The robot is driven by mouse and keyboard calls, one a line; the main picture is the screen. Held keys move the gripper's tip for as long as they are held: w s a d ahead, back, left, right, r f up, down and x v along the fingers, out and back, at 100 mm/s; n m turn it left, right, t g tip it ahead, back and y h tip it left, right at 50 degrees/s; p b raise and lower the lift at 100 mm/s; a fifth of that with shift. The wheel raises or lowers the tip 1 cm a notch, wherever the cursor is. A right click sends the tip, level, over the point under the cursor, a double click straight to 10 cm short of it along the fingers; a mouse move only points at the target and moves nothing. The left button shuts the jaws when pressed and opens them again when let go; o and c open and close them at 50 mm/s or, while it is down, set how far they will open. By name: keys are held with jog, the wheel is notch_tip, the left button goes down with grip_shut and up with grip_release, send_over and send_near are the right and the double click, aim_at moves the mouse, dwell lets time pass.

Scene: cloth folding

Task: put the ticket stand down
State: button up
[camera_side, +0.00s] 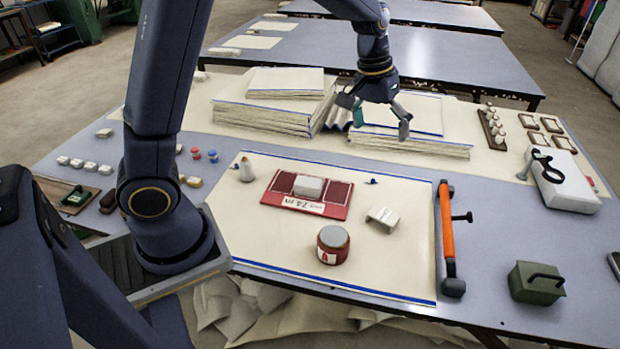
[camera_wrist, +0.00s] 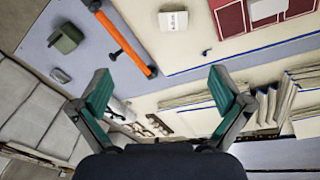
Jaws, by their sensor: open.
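A small white block with faint print (camera_side: 383,218), which may be the ticket stand, rests on the cream cloth (camera_side: 300,250) right of the red board. It also shows at the top of the wrist view (camera_wrist: 173,20). I cannot tell for sure that it is the stand. My gripper (camera_side: 377,114) is open, with its teal finger pads wide apart in the wrist view (camera_wrist: 159,80). Nothing is between the fingers. It hangs above the stacked cloths at the back of the table, apart from the white block.
A red board (camera_side: 342,205) with a white block on it lies mid-cloth. A red jar (camera_side: 333,245) stands in front. An orange-handled bar (camera_side: 447,225) lies along the cloth's right edge. A green box (camera_side: 536,283) stands front right. Folded cloth stacks (camera_side: 425,147) fill the back.

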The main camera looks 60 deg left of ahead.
jog(key=s+r+m+t, duration=0.1)
jog(key=s+r, duration=0.3)
jog(key=s, duration=0.7)
jog(key=s+r+m+t+y, duration=0.1)
jog(key=s+r, duration=0.3)
jog(key=s, duration=0.8)
jog(key=shift+s+d+r+m+t, duration=0.15)
jog(key=shift+s+r+m+t, duration=0.15)
jog(key=shift+m+t, duration=0.45)
